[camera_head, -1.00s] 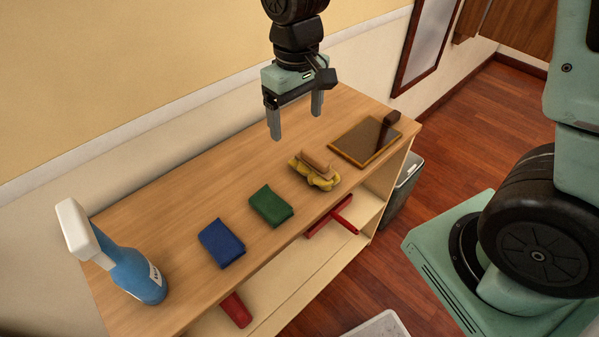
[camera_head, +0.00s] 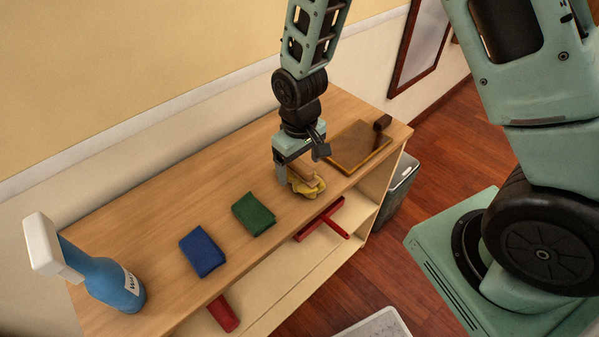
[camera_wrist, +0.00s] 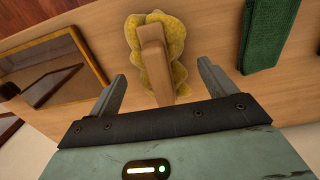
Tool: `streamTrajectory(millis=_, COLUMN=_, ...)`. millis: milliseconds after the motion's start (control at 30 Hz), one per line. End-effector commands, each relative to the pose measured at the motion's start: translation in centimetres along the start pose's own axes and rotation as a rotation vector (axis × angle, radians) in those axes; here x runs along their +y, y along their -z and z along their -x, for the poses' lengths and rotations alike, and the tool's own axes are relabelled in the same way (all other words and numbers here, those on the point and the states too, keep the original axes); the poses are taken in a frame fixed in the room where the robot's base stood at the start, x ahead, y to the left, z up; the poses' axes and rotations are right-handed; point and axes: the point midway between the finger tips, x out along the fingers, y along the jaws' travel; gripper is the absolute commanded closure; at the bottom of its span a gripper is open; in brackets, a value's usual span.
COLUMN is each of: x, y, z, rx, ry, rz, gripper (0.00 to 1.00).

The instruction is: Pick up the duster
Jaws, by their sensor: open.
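The duster (camera_head: 306,186) has a yellow fluffy pad with a tan wooden handle on top. It lies on the wooden shelf top, between the green cloth and the framed panel. My gripper (camera_head: 296,180) is down over it in the head view, partly hiding it. In the wrist view the duster (camera_wrist: 155,50) sits just ahead of and between the two open fingers of my gripper (camera_wrist: 165,85). The handle points toward the palm. The fingers stand apart on either side with gaps, and I cannot see them touching it.
A green folded cloth (camera_head: 253,213), a blue folded cloth (camera_head: 202,251) and a spray bottle (camera_head: 115,284) stand to the left on the shelf top (camera_head: 150,220). A brown framed panel (camera_head: 358,147) lies to the right. Red-handled tools (camera_head: 320,220) are on the lower shelf.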

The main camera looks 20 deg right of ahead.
Motion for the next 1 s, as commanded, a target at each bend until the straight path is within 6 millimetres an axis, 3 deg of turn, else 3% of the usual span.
streamTrajectory(millis=133, x=0.0, y=-0.1, z=-1.5, rx=-0.003, ry=0.000, rz=0.000, gripper=0.16)
streamTrajectory(millis=400, x=0.0, y=0.0, z=-1.7, rx=0.001, ry=0.000, rz=0.000, gripper=0.16)
streamTrajectory(millis=600, x=0.0, y=0.0, z=-1.7, rx=0.000, ry=0.000, rz=0.000, gripper=0.65)
streamTrajectory(millis=1000, x=0.0, y=0.0, z=-1.2, rx=0.001, ry=0.000, rz=0.000, gripper=0.66)
